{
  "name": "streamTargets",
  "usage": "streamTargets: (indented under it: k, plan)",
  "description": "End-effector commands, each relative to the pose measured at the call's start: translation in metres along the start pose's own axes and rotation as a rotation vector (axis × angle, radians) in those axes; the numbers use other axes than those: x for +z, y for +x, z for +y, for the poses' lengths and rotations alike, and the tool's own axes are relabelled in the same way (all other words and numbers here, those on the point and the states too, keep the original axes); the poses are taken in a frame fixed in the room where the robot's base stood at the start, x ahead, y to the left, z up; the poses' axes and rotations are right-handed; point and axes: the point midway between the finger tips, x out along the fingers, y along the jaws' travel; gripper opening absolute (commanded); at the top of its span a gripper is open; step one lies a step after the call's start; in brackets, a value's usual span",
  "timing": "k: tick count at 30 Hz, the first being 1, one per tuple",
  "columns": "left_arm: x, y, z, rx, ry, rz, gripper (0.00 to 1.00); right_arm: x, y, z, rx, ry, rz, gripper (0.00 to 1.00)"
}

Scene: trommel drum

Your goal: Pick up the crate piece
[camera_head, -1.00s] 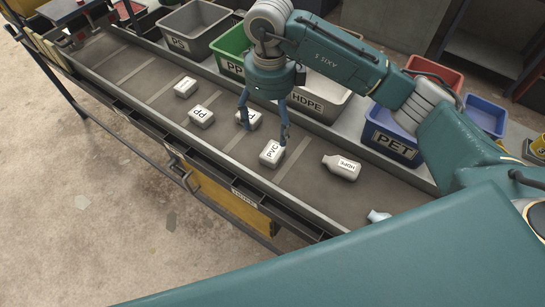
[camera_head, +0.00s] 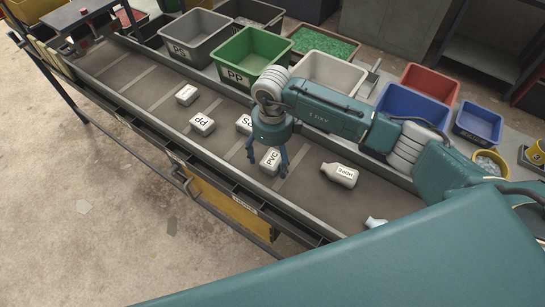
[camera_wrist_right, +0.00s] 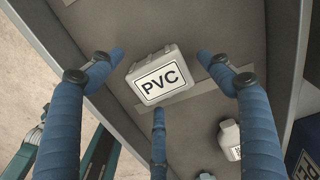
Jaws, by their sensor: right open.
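A white crate-shaped piece labelled PVC (camera_head: 271,158) lies on the grey conveyor belt. In the right wrist view the same piece (camera_wrist_right: 158,77) lies between and below my spread fingers. My right gripper (camera_head: 267,165) is over it, open and empty, with its fingers around it in the picture. The right wrist view shows the gripper (camera_wrist_right: 160,76) with three blue fingers, two at the sides and one below the piece. I cannot tell whether any finger touches it. My left gripper is not in view.
A piece labelled PS (camera_head: 243,123) lies close on the left, with a PP piece (camera_head: 202,124) and another white piece (camera_head: 186,94) farther up the belt. An HDPE bottle (camera_head: 339,174) lies on the right. Bins, including the green PP bin (camera_head: 252,50), line the back.

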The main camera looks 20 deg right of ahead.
Motion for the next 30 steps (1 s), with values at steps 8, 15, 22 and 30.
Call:
streamTargets:
  k: [8, 15, 22, 30]
  plan:
    - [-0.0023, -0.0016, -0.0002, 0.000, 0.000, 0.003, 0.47, -0.0004, 0.0077, 0.0001, 0.000, -0.001, 0.001, 0.78]
    - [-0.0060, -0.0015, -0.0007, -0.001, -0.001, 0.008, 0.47, -0.0005, 0.0074, 0.0001, 0.000, -0.001, 0.001, 0.38]
    - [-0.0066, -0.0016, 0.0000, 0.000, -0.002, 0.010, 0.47, -0.0004, 0.0072, 0.0001, 0.000, -0.001, 0.001, 0.24]
    - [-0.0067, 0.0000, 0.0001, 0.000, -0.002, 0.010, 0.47, 0.0001, 0.0038, -0.0002, 0.000, -0.001, 0.000, 0.24]
